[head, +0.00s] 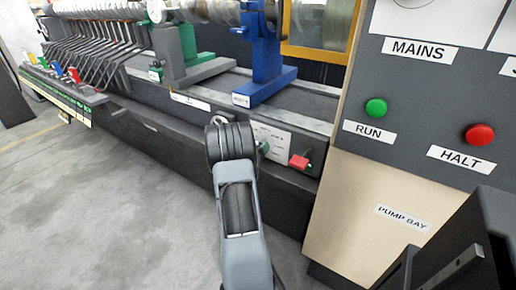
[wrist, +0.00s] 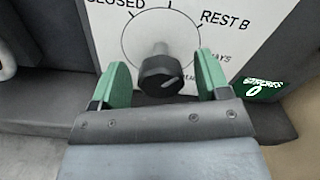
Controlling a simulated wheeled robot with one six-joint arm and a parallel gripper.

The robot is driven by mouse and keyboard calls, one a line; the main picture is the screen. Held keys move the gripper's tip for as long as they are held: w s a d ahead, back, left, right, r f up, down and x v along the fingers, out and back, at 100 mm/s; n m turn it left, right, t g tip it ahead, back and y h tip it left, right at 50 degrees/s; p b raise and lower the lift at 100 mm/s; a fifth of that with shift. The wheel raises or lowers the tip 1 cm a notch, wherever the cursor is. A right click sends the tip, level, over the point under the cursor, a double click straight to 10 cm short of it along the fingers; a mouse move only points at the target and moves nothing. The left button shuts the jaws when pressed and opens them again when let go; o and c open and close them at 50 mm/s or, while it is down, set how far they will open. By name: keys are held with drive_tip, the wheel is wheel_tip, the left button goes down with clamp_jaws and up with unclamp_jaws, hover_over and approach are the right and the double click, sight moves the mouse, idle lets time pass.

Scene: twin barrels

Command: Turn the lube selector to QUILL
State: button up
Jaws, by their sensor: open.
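The selector knob (wrist: 160,76) is a dark round knob with a pale pointer line, standing out on a shaft from a white dial plate (wrist: 110,32) in the wrist view. The pointer slants toward the lower left or upper right. I read CLOSED at upper left, REST B at upper right and WAYS at right; no QUILL label is readable. My gripper (wrist: 162,65) is open, with one green finger on each side of the knob and gaps visible between. In the head view a small knob (head: 263,147) shows on the pale plate, just right of my arm, which hides my fingers.
A green tag (wrist: 262,87) shows at right in the wrist view. The pump bay cabinet (head: 375,215) stands close on the right, with RUN (head: 376,108) and HALT (head: 480,134) buttons. Open floor (head: 120,205) lies left.

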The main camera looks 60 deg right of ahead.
drive_tip(key=shift+c, duration=0.2)
drive_tip(key=c, duration=0.9)
drive_tip(key=shift+b, duration=0.3)
